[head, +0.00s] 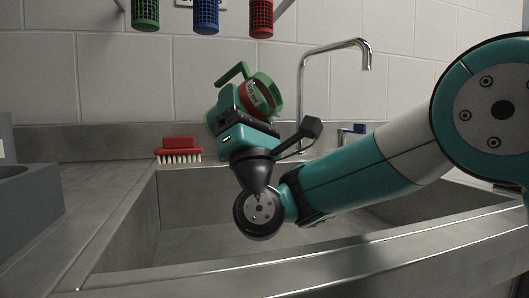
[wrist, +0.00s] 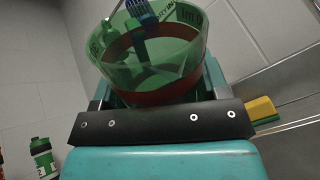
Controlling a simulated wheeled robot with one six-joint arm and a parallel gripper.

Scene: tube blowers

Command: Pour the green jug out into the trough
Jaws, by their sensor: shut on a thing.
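The green jug (head: 272,88) is held up over the trough (head: 195,200) in the head view, tilted, with its handle to the upper left. It has a red band and a pale label. The trough is a grey metal basin. My gripper (head: 247,112) is shut on the jug. In the wrist view the see-through jug (wrist: 150,72) stands beyond the dark gripper bar, with a reddish band low in it. I cannot tell for sure whether that band is liquid. No stream shows from the jug. The fingertips (wrist: 152,100) are mostly hidden.
A red brush (head: 179,150) lies on the back left ledge. A tall metal tap (head: 303,90) rises behind the trough. Green, blue and red baskets (head: 206,15) hang above. The wrist view shows a bottle (wrist: 42,155) and a yellow block (wrist: 262,107).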

